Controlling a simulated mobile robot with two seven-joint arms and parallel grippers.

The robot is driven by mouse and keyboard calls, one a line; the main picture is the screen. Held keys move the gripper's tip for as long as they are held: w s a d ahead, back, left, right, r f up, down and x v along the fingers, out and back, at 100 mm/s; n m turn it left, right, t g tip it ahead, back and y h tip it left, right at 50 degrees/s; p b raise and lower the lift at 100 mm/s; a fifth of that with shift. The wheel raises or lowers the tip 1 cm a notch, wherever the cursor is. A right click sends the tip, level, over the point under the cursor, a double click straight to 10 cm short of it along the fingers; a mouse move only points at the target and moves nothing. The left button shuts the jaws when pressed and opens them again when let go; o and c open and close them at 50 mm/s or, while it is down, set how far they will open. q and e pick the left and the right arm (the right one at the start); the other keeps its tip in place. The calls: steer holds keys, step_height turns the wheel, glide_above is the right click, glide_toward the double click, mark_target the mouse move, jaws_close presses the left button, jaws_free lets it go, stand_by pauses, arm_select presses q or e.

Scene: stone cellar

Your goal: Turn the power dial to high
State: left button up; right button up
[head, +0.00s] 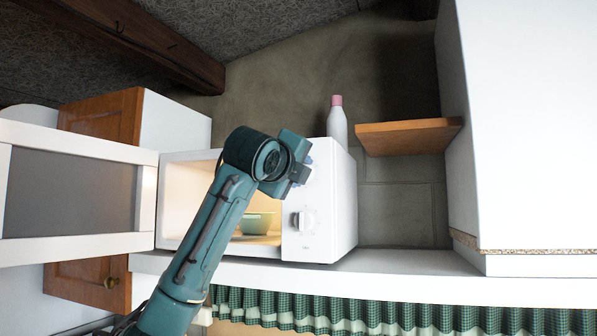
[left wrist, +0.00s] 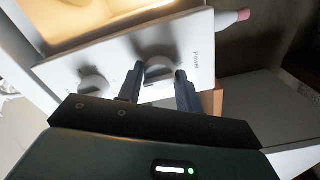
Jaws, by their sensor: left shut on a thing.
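The white microwave (head: 345,200) stands on the counter with its door (head: 75,195) swung wide open to the left. In the left wrist view the power dial (left wrist: 157,66) is a round white knob beside the printed word "Power". My left gripper (left wrist: 159,73) is shut on this dial, one finger on each side of it. In the head view my left gripper (head: 303,174) is at the upper part of the control panel and hides most of the dial. I cannot read the dial's setting. My right gripper is in neither view.
A second knob (head: 303,221) sits lower on the panel. A green bowl (head: 257,222) stands inside the lit microwave. A white bottle with a pink cap (head: 337,125) is behind it. A wooden shelf (head: 408,136) juts out at right. The counter (head: 410,262) right of the microwave is clear.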

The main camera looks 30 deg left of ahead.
arm_select(q)
steer(key=shift+f+m, duration=0.15)
steer(key=shift+m, duration=0.15)
steer(key=o, duration=1)
steer(key=b+v, duration=0.4)
steer(key=v, duration=0.9)
steer(key=shift+d, duration=0.15)
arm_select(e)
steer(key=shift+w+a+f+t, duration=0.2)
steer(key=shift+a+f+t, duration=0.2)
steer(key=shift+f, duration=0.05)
arm_select(q)
steer(key=shift+s, duration=0.1)
